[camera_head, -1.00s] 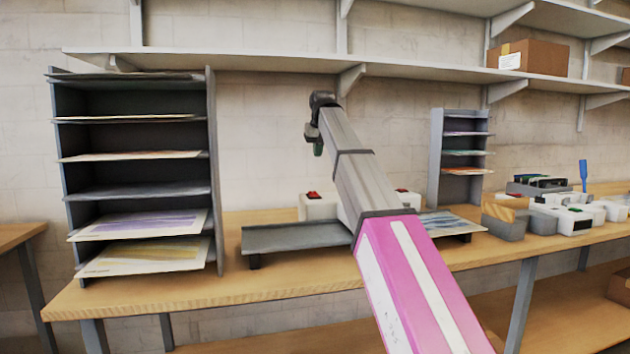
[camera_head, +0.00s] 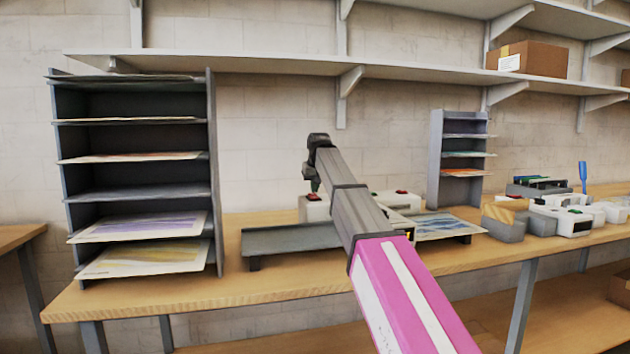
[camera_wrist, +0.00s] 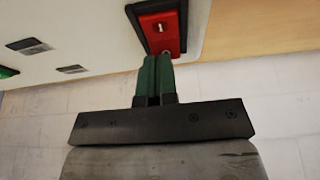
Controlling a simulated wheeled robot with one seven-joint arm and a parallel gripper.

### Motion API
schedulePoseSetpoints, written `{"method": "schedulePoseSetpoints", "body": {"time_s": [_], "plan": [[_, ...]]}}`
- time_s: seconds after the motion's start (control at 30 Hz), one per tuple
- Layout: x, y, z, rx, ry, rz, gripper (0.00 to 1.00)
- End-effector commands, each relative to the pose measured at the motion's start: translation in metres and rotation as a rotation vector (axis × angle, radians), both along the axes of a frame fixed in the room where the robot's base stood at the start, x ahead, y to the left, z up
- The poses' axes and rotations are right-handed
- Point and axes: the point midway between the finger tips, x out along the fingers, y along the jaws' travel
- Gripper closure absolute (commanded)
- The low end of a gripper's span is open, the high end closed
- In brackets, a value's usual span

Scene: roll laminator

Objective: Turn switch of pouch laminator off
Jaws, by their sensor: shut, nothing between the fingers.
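The white pouch laminator (camera_head: 403,201) stands on the bench behind the grey tray, partly hidden by my arm. Two red patches show on its top in the head view, one at left (camera_head: 313,196) and one at right. In the wrist view a red rocker switch (camera_wrist: 160,30) sits in a black frame on the white housing (camera_wrist: 85,28), with a small light mark on it. My gripper (camera_wrist: 157,65) has green fingers, shut together and empty. Their tips are at the near edge of the red switch; I cannot tell whether they touch it. In the head view the gripper (camera_head: 315,184) is above the laminator's left end.
A grey tray (camera_head: 290,240) lies in front of the laminator. A dark paper rack (camera_head: 213,150) stands at left and a smaller grey rack (camera_head: 436,160) at right. Small devices and bins (camera_head: 505,228) fill the right bench. A shelf (camera_head: 250,63) runs above.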

Motion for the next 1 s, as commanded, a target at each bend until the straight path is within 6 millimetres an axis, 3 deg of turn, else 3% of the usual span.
{"method": "schedulePoseSetpoints", "body": {"time_s": [0.37, 0.57, 1.0], "plan": [[0.0, 0.0, -0.003, 0.0, 0.0, 0.0, 1.0], [0.01, 0.003, -0.014, -0.001, 0.002, 0.0, 1.0], [0.002, 0.001, -0.018, -0.002, 0.008, 0.0, 1.0]]}}
